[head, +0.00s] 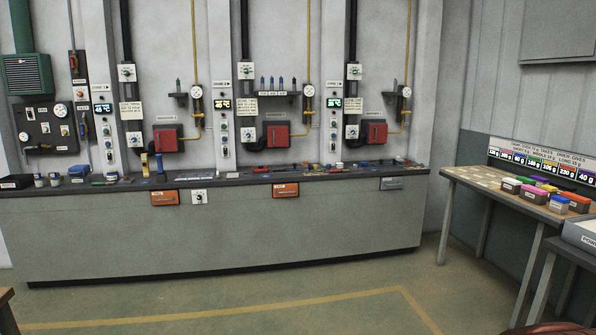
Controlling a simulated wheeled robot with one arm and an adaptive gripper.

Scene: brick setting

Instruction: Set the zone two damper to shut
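Three similar stations stand along the back wall, each with a display column, a black duct, dial boxes and a red unit. The middle station has a display column (222,104) with a lit readout. On its black duct is an upper white box with a dark knob (246,72), perhaps the zone two damper. A lower white dial box (248,135) sits beside the middle red unit (276,135). The labels and knob settings are too small to read. My gripper is not in view, and nothing is seen touching the controls.
A long grey counter (230,232) runs below the stations, with bottles, tools and small parts on top. A bench (459,178) with coloured boxes stands at the right. The floor (240,295) in front is clear, with a yellow line. A wooden edge (6,312) shows at bottom left.

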